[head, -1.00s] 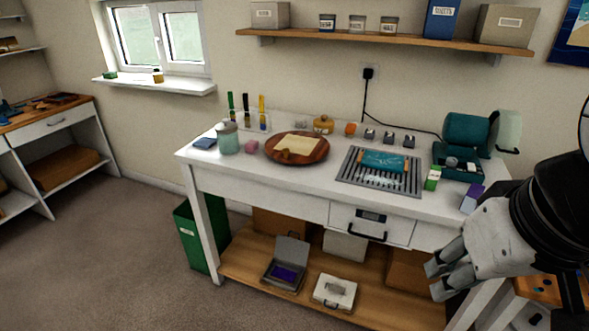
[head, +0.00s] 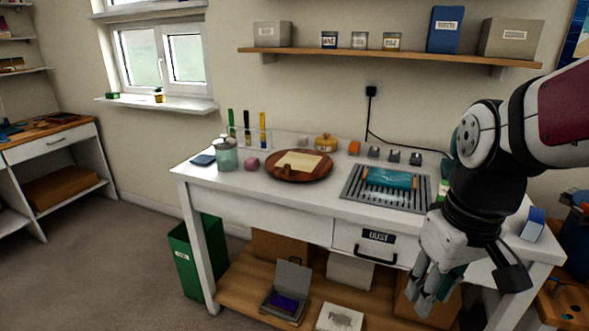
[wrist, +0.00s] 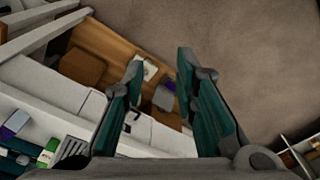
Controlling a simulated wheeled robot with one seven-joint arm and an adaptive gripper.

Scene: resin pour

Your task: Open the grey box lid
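The grey box (head: 270,307) stands on the wooden lower shelf under the white table, with purple content showing inside. Its grey lid (head: 293,275) is tilted up at the back, so the box stands open. In the wrist view, the lid (wrist: 162,98) and the purple content show between my fingers, farther off. My gripper (head: 425,300) hangs pointing down in front of the table, to the right of the box and apart from it. In the wrist view, my gripper's two fingers (wrist: 160,62) are spread with nothing between them.
A pale box with a handle (head: 340,318) sits right of the grey box, cut off by the lower edge. A drawer with a black handle (head: 376,250) is above the shelf. A green bin (head: 193,260) stands left. The floor in front is clear.

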